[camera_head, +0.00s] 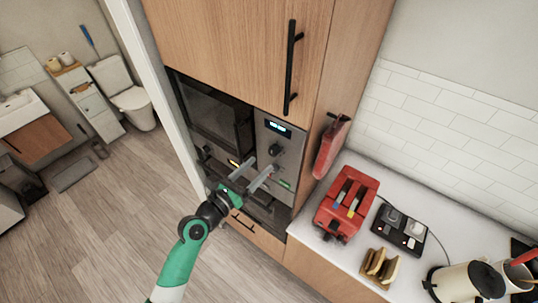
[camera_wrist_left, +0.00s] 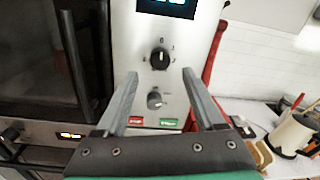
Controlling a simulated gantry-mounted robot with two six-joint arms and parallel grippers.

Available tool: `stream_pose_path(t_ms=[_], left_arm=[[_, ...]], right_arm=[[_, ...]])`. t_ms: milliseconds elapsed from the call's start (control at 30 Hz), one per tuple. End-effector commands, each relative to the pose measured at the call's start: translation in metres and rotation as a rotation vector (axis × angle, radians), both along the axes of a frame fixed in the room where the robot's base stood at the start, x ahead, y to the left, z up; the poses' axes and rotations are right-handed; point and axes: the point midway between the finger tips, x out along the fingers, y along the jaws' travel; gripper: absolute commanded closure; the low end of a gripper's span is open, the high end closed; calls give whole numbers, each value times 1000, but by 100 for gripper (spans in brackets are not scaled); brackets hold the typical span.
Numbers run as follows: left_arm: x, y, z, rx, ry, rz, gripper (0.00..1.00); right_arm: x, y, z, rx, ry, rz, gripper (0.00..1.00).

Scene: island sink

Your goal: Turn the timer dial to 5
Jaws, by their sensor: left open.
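A microwave's control panel (camera_head: 277,150) is built into the wooden cabinet. In the left wrist view the panel (camera_wrist_left: 128,40) carries an upper black dial (camera_wrist_left: 160,58) and a lower grey dial (camera_wrist_left: 155,100). Small marks ring the dials, too small to read surely; I cannot tell which is the timer. The black dial also shows in the head view (camera_head: 274,150). My left gripper (camera_head: 261,168) is open and empty in front of the panel. In the wrist view its fingers (camera_wrist_left: 160,74) stand either side of the dials, apart from them. My right gripper is not in view.
A lit display (camera_wrist_left: 168,5) is above the dials. A red button (camera_wrist_left: 136,121) and a green button (camera_wrist_left: 168,122) are below. The dark microwave door (camera_head: 215,115) is left of the panel. A red toaster (camera_head: 346,205) stands on the counter at right.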

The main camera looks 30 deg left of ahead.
Motion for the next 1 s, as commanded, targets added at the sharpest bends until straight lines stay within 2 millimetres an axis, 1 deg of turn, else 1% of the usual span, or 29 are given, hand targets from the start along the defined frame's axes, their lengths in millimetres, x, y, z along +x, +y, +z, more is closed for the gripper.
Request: stream_pose_path(t_ms=[33,100,200,267,400,600,667,700,867,1000], left_arm=[[12,-2,-1,0,-1,-3,29],[27,-3,0,0,0,-2,29],[43,-4,-1,1,-1,-2,29],[50,-4,-1,2,-2,-2,29],[57,-4,0,1,0,0,29],[57,-4,0,1,0,0,29],[57,-4,0,1,0,0,38],[57,-4,0,1,0,0,46],[57,-4,0,1,0,0,74],[57,-4,0,1,0,0,100]], right_arm=[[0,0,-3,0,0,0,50],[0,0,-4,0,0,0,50],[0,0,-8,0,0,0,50],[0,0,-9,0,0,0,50],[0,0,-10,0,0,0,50],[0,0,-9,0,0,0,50],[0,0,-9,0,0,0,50],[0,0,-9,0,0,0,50],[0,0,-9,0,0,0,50],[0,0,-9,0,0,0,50]])
